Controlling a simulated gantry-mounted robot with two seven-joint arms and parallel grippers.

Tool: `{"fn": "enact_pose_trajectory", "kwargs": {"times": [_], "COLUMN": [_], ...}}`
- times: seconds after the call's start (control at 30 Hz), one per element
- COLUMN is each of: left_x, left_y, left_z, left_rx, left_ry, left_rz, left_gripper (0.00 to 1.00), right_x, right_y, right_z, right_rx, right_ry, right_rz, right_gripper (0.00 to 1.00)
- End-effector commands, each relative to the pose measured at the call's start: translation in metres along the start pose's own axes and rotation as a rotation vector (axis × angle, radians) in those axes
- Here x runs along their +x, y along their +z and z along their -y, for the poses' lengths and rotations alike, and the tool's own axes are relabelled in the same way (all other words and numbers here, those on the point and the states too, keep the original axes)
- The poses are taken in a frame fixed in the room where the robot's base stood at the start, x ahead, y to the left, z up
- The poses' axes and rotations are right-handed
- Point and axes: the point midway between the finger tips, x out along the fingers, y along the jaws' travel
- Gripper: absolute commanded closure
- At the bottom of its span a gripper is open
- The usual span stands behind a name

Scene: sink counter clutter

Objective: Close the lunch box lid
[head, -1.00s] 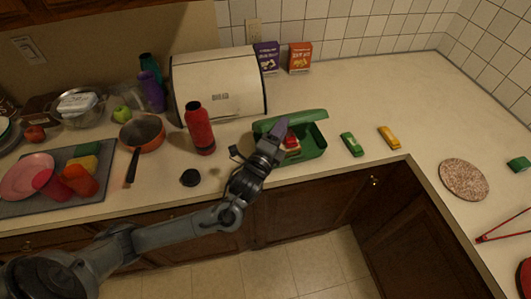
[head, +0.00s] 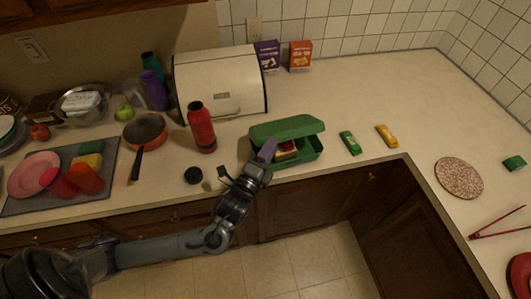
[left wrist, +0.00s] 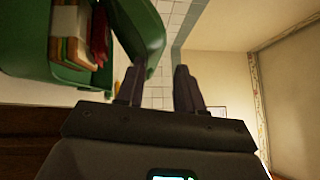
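The green lunch box (head: 312,151) sits near the counter's front edge. Its lid (head: 287,128) leans over the box, partly lowered, with a gap at the front. Red and tan food (head: 287,151) shows through the gap. My left gripper (head: 267,150) is at the box's front left corner, just below the lid edge. In the left wrist view, the fingers (left wrist: 158,88) are apart with nothing between them. The box (left wrist: 40,72) is left of them there, and a green part, likely the lid (left wrist: 143,30), comes close to the left finger; contact is unclear. My right gripper is not in view.
A red bottle (head: 201,128) and a black lid-like disc (head: 193,175) are left of the box. A cream bread box (head: 220,85) stands behind. The counter at back right is clear.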

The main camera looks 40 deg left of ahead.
Motion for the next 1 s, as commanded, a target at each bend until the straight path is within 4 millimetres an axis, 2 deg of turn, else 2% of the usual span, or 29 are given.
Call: {"fn": "enact_pose_trajectory", "kwargs": {"times": [0.3, 0.67, 1.0], "left_x": [-0.016, -0.017, -0.017], "left_y": [0.000, 0.001, 0.001], "left_z": [-0.004, -0.004, -0.004], "left_rx": [0.000, 0.000, -0.001], "left_ry": [0.001, 0.000, 0.001], "left_rz": [0.000, 0.000, 0.001], "left_gripper": [0.63, 0.63, 0.63], "right_x": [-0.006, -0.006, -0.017], "right_y": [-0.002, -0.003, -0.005], "right_z": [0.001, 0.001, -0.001], "right_rx": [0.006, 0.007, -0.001], "right_ry": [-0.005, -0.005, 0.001], "right_rz": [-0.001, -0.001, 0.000], "right_gripper": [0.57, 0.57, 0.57]}}
